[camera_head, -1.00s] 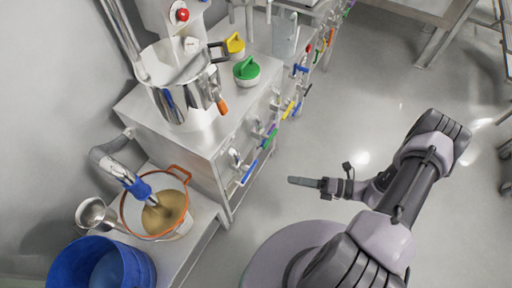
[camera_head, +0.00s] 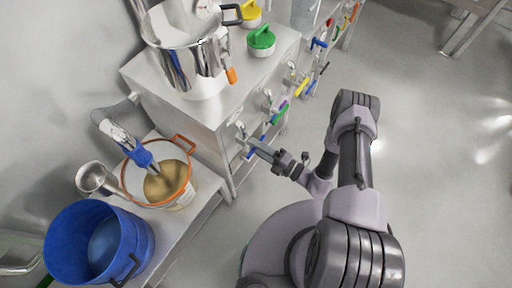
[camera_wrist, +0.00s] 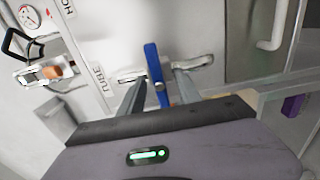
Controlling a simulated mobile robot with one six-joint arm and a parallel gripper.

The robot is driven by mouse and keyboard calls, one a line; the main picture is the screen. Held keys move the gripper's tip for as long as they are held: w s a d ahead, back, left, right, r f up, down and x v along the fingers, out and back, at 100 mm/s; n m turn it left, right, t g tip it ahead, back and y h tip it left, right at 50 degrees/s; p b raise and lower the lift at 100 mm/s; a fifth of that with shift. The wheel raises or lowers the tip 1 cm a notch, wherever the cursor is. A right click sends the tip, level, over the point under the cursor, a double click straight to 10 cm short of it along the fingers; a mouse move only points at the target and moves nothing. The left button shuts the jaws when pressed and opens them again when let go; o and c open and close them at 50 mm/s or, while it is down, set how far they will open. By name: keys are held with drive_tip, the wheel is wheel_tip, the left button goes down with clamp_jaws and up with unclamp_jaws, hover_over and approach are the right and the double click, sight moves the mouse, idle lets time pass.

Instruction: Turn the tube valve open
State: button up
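The tube valve has a blue lever handle (camera_wrist: 153,68) on a metal pipe fitting, beside a label reading TUBE (camera_wrist: 100,78) on the pale cabinet front. In the wrist view the lever stands nearly upright in the picture. My gripper (camera_wrist: 160,80) is open, with one finger on each side of the blue lever and visible gaps to it. In the head view my gripper (camera_head: 256,147) is at the near end of the cabinet's valve row, overlapping a blue handle (camera_head: 249,155). Contact with the lever cannot be told.
The cabinet (camera_head: 205,110) carries more coloured valve handles further along its front and a steel pot (camera_head: 192,60) on top. A green-capped jar (camera_head: 261,41) stands there too. An orange-rimmed bowl (camera_head: 180,139) and a blue bucket (camera_head: 70,245) are at left.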

drive_tip(key=shift+w+a, duration=0.25)
drive_tip(key=shift+a, duration=0.05)
clamp_jaws()
